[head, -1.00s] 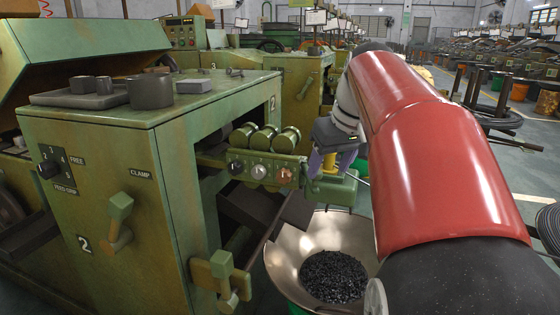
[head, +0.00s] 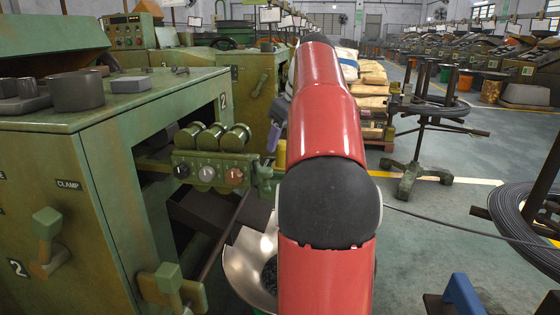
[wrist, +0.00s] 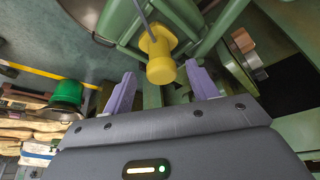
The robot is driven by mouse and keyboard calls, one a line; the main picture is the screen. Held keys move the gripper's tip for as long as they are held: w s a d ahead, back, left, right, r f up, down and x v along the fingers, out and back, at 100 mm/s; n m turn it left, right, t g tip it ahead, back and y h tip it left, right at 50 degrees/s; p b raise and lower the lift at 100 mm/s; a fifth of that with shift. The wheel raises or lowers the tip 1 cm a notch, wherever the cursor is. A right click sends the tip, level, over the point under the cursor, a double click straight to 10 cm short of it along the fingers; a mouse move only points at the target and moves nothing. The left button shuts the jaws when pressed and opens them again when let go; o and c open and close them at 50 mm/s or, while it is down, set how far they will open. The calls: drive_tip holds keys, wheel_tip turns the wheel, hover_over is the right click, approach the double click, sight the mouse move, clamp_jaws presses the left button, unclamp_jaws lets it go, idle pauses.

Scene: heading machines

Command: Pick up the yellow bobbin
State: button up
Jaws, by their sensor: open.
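The yellow bobbin (wrist: 160,68) shows in the wrist view as a short cylinder with a wider flange, with a thin grey rod or wire running up from it. My gripper (wrist: 161,72) is open, with one purple finger to each side of the bobbin's near end; a gap shows on both sides. I cannot tell how deep the bobbin lies between the fingers. In the head view, a small yellow part (head: 281,154), probably the bobbin, shows beside a purple finger; my red arm hides most of the gripper.
The green machine (head: 95,150) stands on the left, its lever block with several cylinders (head: 208,170) close to my gripper. A metal bowl (head: 243,268) is below my arm. A wire stand (head: 415,165) and wire coil (head: 520,215) stand right, with open floor between.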

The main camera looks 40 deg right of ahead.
sight(283, 142)
drive_tip(key=x, duration=0.3)
drive_tip(key=shift+a+f+b, duration=0.1)
drive_tip(key=shift+f+b, duration=0.25)
drive_tip(key=shift+f, duration=0.05)
drive_tip(key=c, duration=1.1)
